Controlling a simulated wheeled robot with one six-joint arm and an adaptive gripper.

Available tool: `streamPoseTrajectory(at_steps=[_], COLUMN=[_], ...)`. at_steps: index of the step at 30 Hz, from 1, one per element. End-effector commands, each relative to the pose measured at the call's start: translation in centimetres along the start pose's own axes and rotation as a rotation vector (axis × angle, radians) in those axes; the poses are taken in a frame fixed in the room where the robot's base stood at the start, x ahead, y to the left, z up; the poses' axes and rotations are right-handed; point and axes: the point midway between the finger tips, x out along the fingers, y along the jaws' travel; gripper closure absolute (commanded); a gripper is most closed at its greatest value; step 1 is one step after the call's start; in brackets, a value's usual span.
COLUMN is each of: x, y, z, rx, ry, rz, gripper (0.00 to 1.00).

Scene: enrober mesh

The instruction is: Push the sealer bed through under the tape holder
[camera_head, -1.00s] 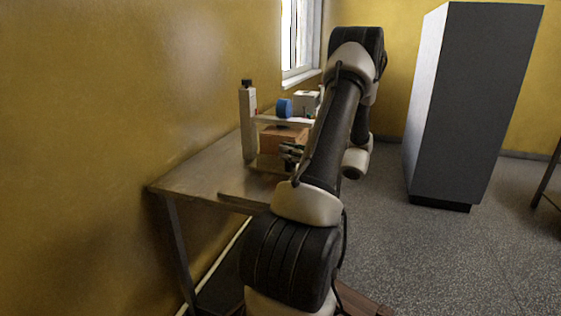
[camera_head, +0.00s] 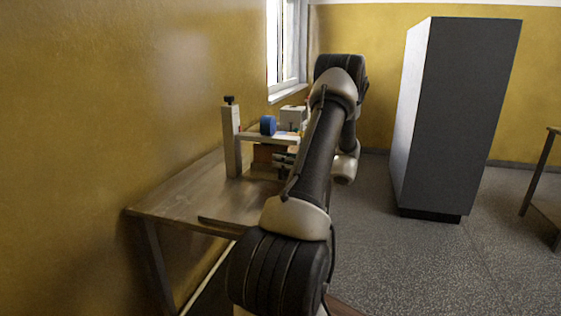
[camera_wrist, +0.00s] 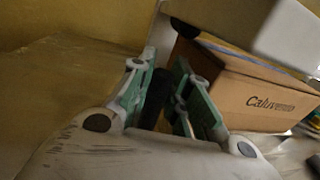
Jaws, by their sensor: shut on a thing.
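The tape holder is a pale frame with an upright post (camera_head: 231,142) and a crossbar, and a blue tape roll (camera_head: 267,125) sits on top. A brown carton (camera_head: 268,152) is at the crossbar, partly hidden by it and my arm. The carton (camera_wrist: 255,98) shows printed lettering in the wrist view, close under a pale block. The sealer bed is mostly hidden, so I cannot tell how far under it lies. My gripper (camera_wrist: 160,92) is shut on a dark upright handle (camera_wrist: 154,100), just left of the carton. In the head view my gripper (camera_head: 284,160) is beside the carton's near side.
The work table (camera_head: 180,195) stands against the yellow wall, and its near left top is bare. A pale box-shaped device (camera_head: 293,116) is behind the tape roll. A tall grey cabinet (camera_head: 455,120) stands right, with open floor before it.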

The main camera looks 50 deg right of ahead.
Motion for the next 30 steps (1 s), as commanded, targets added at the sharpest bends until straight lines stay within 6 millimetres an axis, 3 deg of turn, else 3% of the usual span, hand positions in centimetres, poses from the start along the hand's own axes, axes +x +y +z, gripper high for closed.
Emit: streamPoseTrajectory(at_steps=[2,3,6,17,20,30], x=[0.0,0.0,0.0,-0.5,-1.9,-9.2], y=[-0.5,-0.5,-0.5,-0.3,-0.4,-0.4], z=[0.2,0.2,0.2,0.1,0.1,0.1], rx=[-0.007,-0.007,-0.007,-0.004,-0.004,-0.005], ry=[0.000,0.000,0.000,0.000,0.000,0.000], rz=[-0.013,-0.014,-0.013,-0.009,-0.011,-0.013], gripper=[1.00,0.75,0.59,0.59,0.59,0.59])
